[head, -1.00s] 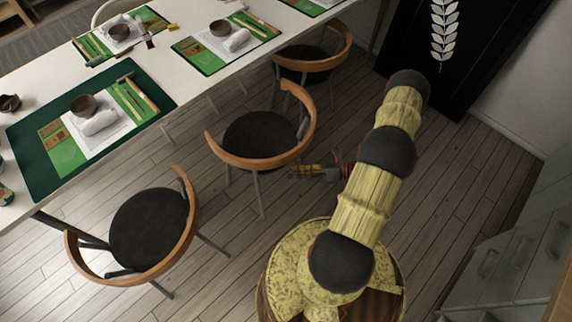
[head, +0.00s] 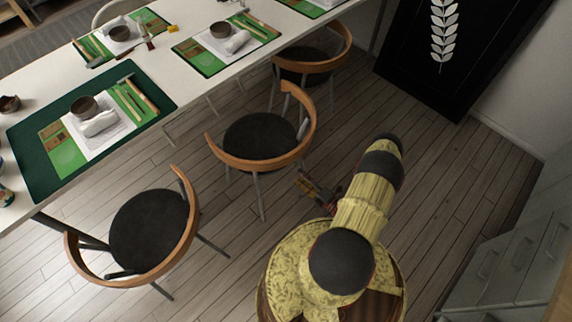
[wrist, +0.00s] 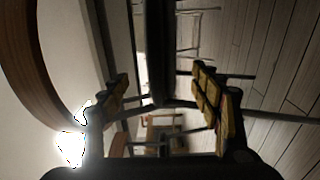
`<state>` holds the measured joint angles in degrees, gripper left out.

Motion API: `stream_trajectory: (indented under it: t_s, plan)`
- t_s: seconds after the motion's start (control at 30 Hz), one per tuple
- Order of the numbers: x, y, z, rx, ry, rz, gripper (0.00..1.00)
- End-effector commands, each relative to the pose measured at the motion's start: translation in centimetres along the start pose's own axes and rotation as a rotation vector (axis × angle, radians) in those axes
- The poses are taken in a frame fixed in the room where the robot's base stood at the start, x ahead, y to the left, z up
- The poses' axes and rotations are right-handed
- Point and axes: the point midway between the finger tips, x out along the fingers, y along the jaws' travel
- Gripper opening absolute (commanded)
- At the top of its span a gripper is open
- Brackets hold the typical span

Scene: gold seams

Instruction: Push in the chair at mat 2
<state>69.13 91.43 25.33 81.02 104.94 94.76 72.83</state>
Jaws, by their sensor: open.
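Three chairs with round black seats and curved wooden backs stand along the table's near side: a near chair (head: 148,228), a middle chair (head: 258,137) and a far chair (head: 308,62). No mat numbers can be read. The middle chair faces a green mat (head: 210,64) and sits out from the table edge. My gripper (head: 308,187) is low, just right of and below the middle chair's back, apart from it in the head view. In the wrist view my gripper (wrist: 165,98) has its fingers spread, with a curved wooden chair back (wrist: 38,65) at the left.
The white table (head: 190,95) carries set mats, including a large dark green one (head: 30,170) at the left. Grey drawers (head: 500,250) stand at the right and a black panel (head: 420,60) at the back. The plank floor (head: 450,180) between is clear.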

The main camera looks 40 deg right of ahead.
Motion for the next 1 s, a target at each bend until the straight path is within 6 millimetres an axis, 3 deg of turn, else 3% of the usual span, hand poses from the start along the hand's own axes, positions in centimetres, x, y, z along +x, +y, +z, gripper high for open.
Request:
stream_trajectory:
  t_s: [0.3, 0.5, 0.7, 1.0]
  plan:
    - [6.6, -0.3, -0.2, -0.002, 0.006, 0.0, 0.64]
    - [9.7, -0.3, -0.1, -0.001, 0.003, -0.001, 0.64]
    - [11.1, -0.1, -0.1, 0.0, 0.001, -0.001, 0.64]
    - [11.2, 0.0, -0.1, 0.0, 0.001, -0.001, 0.62]
